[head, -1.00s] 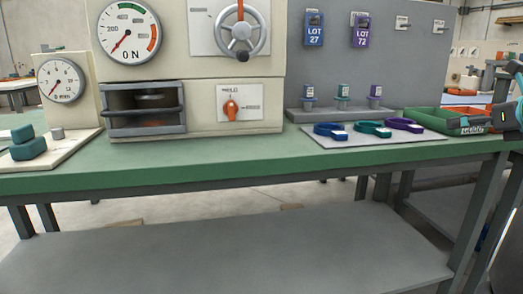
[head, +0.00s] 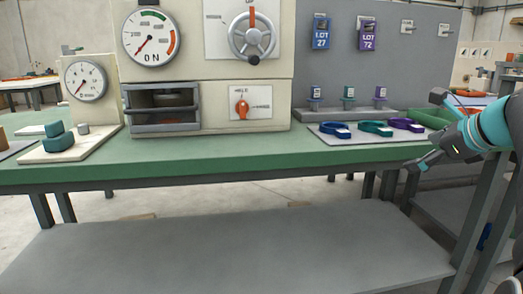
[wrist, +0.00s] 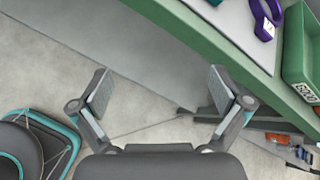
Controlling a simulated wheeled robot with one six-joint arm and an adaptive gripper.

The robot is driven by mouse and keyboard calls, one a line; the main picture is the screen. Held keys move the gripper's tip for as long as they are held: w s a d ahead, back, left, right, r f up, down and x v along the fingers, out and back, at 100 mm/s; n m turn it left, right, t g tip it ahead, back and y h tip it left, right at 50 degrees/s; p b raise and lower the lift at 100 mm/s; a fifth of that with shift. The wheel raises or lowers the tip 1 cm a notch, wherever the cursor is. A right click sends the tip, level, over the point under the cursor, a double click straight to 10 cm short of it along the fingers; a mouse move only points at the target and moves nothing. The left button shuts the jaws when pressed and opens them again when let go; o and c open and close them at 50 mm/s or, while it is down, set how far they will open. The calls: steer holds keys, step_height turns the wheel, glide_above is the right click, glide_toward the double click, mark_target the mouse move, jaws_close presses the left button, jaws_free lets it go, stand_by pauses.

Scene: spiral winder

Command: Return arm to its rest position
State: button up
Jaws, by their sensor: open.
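My gripper (head: 428,130) is at the right of the head view, at the front right edge of the green bench (head: 280,158). Its fingers are spread wide. In the wrist view, my gripper (wrist: 160,92) is open and empty, with the concrete floor (wrist: 145,115) and part of the lower shelf (wrist: 110,32) behind it. The bench edge (wrist: 235,40) runs diagonally past the right finger. My arm reaches in from the right edge of the head view; its upper links are out of frame.
A mat (head: 340,141) carries blue, teal and purple looped pieces near my gripper. A green bin (head: 430,117) stands behind my arm; its wall (wrist: 298,50) shows in the wrist view. The dial machine (head: 210,80) stands on the bench. The bench front is clear.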

steer(key=s+a+f+n+g+p, duration=0.1)
steer(key=s+a+f+n, duration=0.3)
steer(key=a+n, duration=0.25)
steer(key=s+a+f+n+g, duration=0.2)
steer(key=s+a+f+n, duration=0.25)
steer(key=a, duration=0.25)
steer(key=s+a+f+n+g+p, duration=0.1)
steer(key=s+a+f+n, duration=0.25)
steer(key=a+n, duration=0.3)
steer(key=s+a+f+n+g+h+p, duration=0.1)
steer(key=s+a+f+n+h, duration=0.1)
steer(key=s+f+n, duration=0.5)
steer(key=shift+s+a+n, duration=0.2)
steer(key=shift+a+n, duration=0.65)
steer(key=shift+n, duration=0.3)
